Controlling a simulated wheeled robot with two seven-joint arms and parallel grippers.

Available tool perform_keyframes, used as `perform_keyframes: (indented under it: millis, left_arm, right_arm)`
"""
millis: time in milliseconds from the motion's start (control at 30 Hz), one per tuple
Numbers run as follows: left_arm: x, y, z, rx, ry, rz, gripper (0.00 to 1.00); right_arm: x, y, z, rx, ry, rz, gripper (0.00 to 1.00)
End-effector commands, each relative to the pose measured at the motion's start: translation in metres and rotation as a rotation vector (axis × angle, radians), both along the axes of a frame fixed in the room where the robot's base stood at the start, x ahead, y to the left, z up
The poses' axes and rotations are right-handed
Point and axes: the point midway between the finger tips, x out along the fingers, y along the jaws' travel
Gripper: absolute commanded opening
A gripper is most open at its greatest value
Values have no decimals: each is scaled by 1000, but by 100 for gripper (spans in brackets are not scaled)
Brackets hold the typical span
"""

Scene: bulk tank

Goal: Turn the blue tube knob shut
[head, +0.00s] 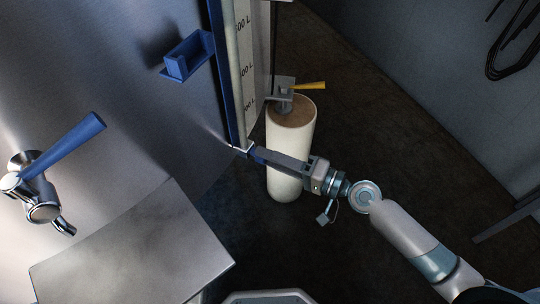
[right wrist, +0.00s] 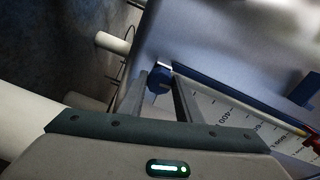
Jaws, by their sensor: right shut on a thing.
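The blue tube knob (right wrist: 160,80) shows in the right wrist view at the lower end of the blue-edged gauge strip. It sits between the two fingers of my right gripper (right wrist: 161,88), which is shut on it. In the head view my right gripper (head: 243,151) reaches in from the lower right, its fingertips at the foot of the gauge tube (head: 233,80). There the fingers mostly hide the knob, and its turn angle cannot be told. My left gripper is not in view.
The steel tank (head: 130,80) fills the left, with a blue-handled tap (head: 68,143) and a blue bracket (head: 187,56). A steel plate (head: 130,250) stands at lower left. A white cylinder (head: 288,150) is behind my right gripper, below a yellow lever (head: 310,86). Dark floor lies right.

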Motion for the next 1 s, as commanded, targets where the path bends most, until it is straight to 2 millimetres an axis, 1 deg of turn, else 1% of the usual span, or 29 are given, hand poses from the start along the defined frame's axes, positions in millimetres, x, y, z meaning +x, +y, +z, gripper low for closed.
perform_keyframes:
  millis: [300, 733, 767, 800, 833, 1000]
  left_arm:
    - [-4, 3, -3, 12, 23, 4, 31]
    - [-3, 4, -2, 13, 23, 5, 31]
    - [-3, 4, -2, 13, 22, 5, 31]
    - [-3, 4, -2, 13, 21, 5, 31]
    - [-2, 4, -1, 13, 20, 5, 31]
    - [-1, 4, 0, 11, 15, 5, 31]
  right_arm:
    - [2, -1, 1, 58, 94, -4, 8]
    - [2, -1, 1, 64, 104, -4, 8]
    - [2, -1, 1, 64, 104, -4, 36]
    - [2, -1, 1, 64, 104, -4, 45]
    - [2, -1, 1, 64, 104, -4, 50]
    - [1, -1, 1, 63, 103, -2, 50]
